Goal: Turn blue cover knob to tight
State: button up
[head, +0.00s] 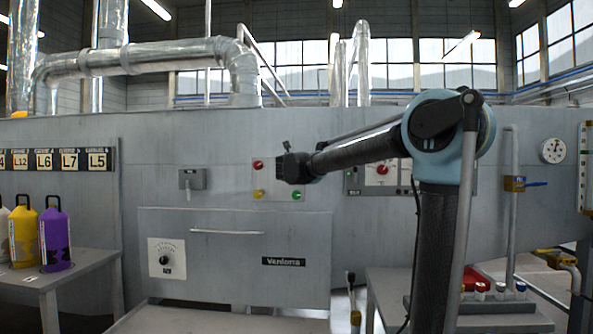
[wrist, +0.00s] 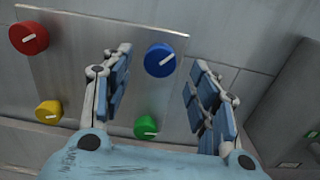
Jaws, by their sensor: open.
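The blue knob (wrist: 160,60) shows in the wrist view at the upper right of a grey metal panel, with a white pointer line slanting up to the right. My gripper (wrist: 158,88) is open and empty, its two jointed fingers left and right of the blue knob's column and apart from it. In the head view, my gripper (head: 288,166) is in front of the same wall panel and hides the blue knob. No tight mark is readable near the knob.
The panel also carries a red knob (wrist: 29,38), a yellow knob (wrist: 48,112) and a green knob (wrist: 145,127), the green one close below the blue. A grey box (wrist: 290,125) juts out at the right. A drawer handle (head: 227,232) lies below.

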jog(key=shift+w+d, duration=0.1)
jog(key=shift+w, duration=1.7)
jog(key=c, duration=1.1)
